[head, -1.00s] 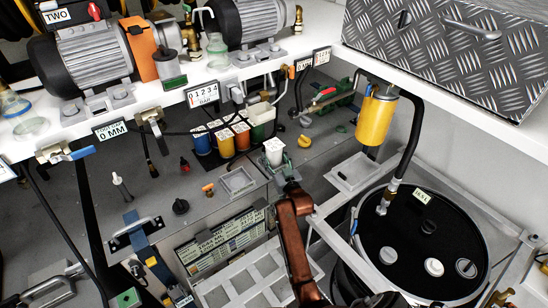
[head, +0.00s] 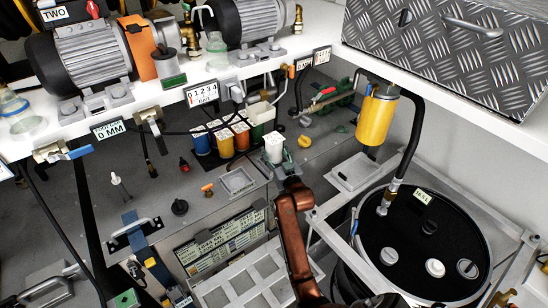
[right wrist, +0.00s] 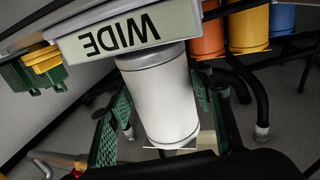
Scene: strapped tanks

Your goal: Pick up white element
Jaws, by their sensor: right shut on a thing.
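The white element (head: 273,148) is a short white cylinder with a light, square-looking top. In the right wrist view the white element (right wrist: 162,95) sits between the green fingers (right wrist: 165,125) of my right gripper. A pale plate reading "WIDE" (right wrist: 125,35) is at its top, upside down in the picture. My left gripper is not in view.
A larger yellow canister (head: 376,118) hangs to the right. A black drum (head: 425,240) stands at lower right. A white beam (head: 230,80) crosses above.

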